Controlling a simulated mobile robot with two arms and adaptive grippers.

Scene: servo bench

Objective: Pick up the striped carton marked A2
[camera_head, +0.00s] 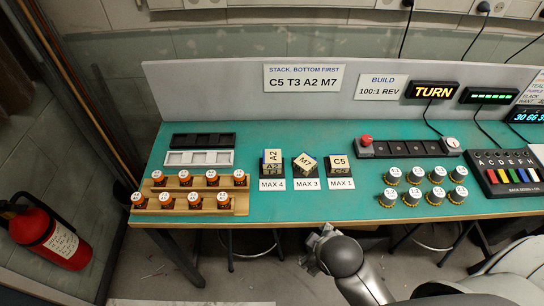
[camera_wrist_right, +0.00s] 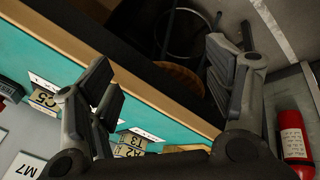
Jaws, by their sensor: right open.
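The carton marked A2 (camera_head: 272,156) stands at the left of a row of three pads, on top of another carton that seems marked T3 (camera_head: 272,170), above a MAX 4 label. The M7 carton (camera_head: 305,161) sits turned on the middle pad, marked MAX 3. The C5 carton (camera_head: 339,162) is on the right pad, marked MAX 1. My right gripper (camera_head: 318,236) is in front of the bench's front edge, apart from the cartons. In the right wrist view its fingers (camera_wrist_right: 160,88) are wide apart and empty, with carton faces (camera_wrist_right: 131,147) partly hidden beyond. My left gripper is out of view.
A wooden rack (camera_head: 190,191) with several orange bottles stands left of the cartons, two trays (camera_head: 199,158) behind it. Several white-capped pots (camera_head: 425,187) and a button panel (camera_head: 508,172) are at right. A back panel (camera_head: 220,100) closes the bench. Green surface in front of the pads is clear.

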